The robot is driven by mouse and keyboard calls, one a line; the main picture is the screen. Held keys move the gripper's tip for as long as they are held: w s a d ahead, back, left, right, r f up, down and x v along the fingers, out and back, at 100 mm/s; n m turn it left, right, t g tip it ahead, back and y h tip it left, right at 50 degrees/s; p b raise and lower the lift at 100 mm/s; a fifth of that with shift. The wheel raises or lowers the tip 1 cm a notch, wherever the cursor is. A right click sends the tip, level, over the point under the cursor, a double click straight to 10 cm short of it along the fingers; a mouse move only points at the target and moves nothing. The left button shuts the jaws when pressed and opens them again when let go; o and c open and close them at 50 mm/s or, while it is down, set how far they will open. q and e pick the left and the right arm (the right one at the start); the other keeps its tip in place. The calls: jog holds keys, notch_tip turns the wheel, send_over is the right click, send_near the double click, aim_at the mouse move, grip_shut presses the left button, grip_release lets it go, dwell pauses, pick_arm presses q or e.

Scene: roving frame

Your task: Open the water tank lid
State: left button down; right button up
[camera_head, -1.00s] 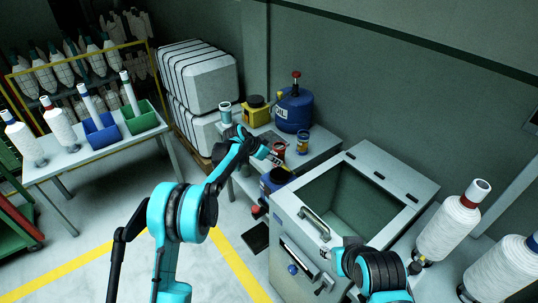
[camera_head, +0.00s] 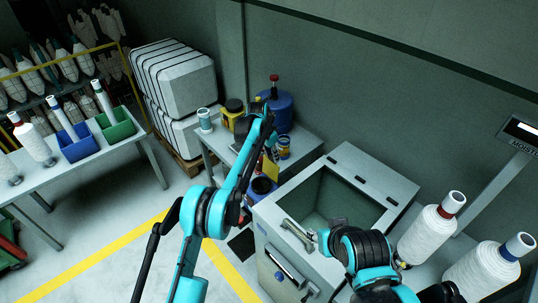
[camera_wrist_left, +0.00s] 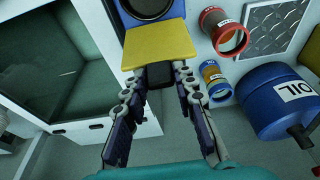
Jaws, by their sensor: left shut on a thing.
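A blue tank (camera_head: 262,187) with a dark round opening stands low between the grey cabinet and the side table. In the left wrist view its opening (camera_wrist_left: 150,6) shows at the top edge. A yellow plate-like lid (camera_wrist_left: 155,43) with a black grip (camera_wrist_left: 158,75) lies beside that opening; in the head view the lid (camera_head: 270,168) stands steeply above the tank. My left gripper (camera_wrist_left: 159,78) is shut on the black grip. Whether the lid is hinged to the tank is hidden. My right arm is at the cabinet front; its fingers are mostly hidden.
The grey cabinet (camera_head: 349,165) has an open or glazed top and a front handle (camera_head: 297,236). The side table holds a blue oil drum (camera_head: 278,110), a yellow container (camera_head: 232,112) and small cans. White spools (camera_head: 432,235) stand at right.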

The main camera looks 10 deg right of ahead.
pick_arm(q)
jog(key=shift+w+d, duration=0.25)
jog(key=shift+d, duration=0.1)
jog(key=c, duration=1.6)
grip_release()
jog(key=o, duration=0.4)
jog(key=shift+w+d+f, duration=0.1)
jog(key=v, duration=1.2)
